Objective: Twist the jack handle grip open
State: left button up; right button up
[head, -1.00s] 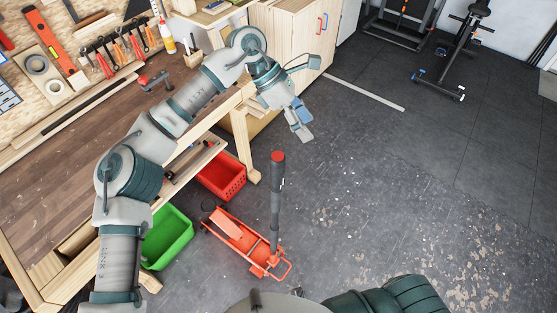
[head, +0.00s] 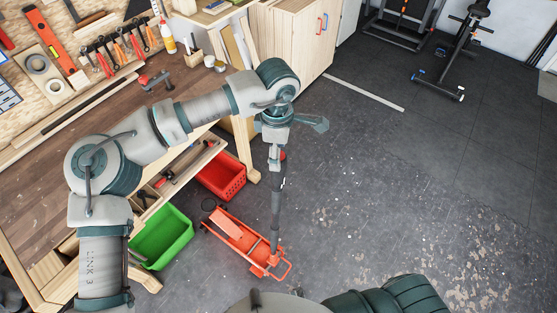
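The orange-red floor jack (head: 232,232) stands on the dark floor in the lower middle of the head view. Its black jack handle (head: 276,215) rises nearly upright from the jack's right end. A little of the red grip end (head: 283,155) shows beside my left gripper (head: 276,165). My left gripper points down at the top of the handle and overlaps it in the picture. Its fingers are small and partly merge with the dark handle, so I cannot tell whether they touch or close on it. My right gripper is out of view.
A red crate (head: 222,177) and a green crate (head: 164,238) stand left of the jack, by the wooden workbench (head: 45,205). The bench leg (head: 249,160) is close behind the handle. The floor to the right is open, with exercise equipment (head: 440,82) farther back.

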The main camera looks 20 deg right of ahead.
pick_arm(q)
notch_tip(320, 180, down, 4)
jog(key=shift+a+r, duration=0.1)
jog(key=shift+d+f, duration=0.2)
jog(key=shift+f, duration=0.25)
jog(key=shift+a, duration=0.1)
jog(key=c, duration=1.2)
